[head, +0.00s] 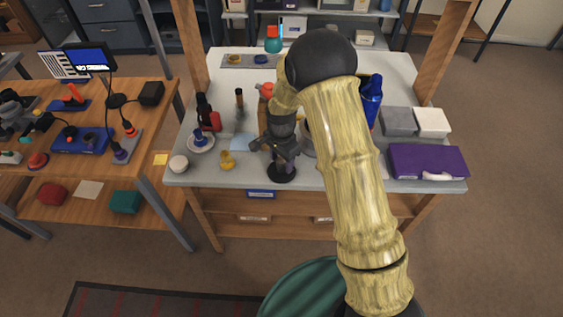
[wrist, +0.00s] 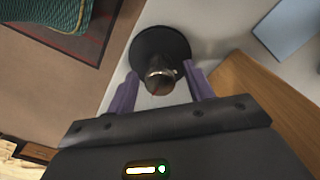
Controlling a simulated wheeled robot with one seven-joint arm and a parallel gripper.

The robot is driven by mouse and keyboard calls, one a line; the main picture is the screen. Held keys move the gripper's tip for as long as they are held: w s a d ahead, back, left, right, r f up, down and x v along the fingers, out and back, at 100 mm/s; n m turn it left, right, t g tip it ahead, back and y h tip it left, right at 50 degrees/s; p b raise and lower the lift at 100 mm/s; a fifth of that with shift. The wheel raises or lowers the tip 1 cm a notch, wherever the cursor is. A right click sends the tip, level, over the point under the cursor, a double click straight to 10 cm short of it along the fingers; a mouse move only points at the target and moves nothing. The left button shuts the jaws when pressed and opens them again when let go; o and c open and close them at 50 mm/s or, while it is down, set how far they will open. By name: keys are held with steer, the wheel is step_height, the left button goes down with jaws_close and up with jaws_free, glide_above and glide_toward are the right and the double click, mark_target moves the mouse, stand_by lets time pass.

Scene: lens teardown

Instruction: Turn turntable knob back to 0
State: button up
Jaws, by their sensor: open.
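A black round base (wrist: 143,44) stands at the front edge of the white bench, with an upright knob-like post (wrist: 160,78) that has a metallic rim and a brownish top. I take this for the turntable and its knob. In the head view the black base (head: 281,173) shows under my gripper, which hides the post. My gripper (wrist: 161,90) is open, with one purple finger on each side of the post; I cannot tell whether they touch it. Any scale or 0 mark is not readable. In the head view my gripper (head: 282,155) points down over the base.
A purple case (head: 428,160) and grey box (head: 397,121) are right. My arm hides the middle right.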

steer(key=shift+f, duration=0.85)
steer(key=c, duration=1)
steer(key=shift+o, duration=0.2)
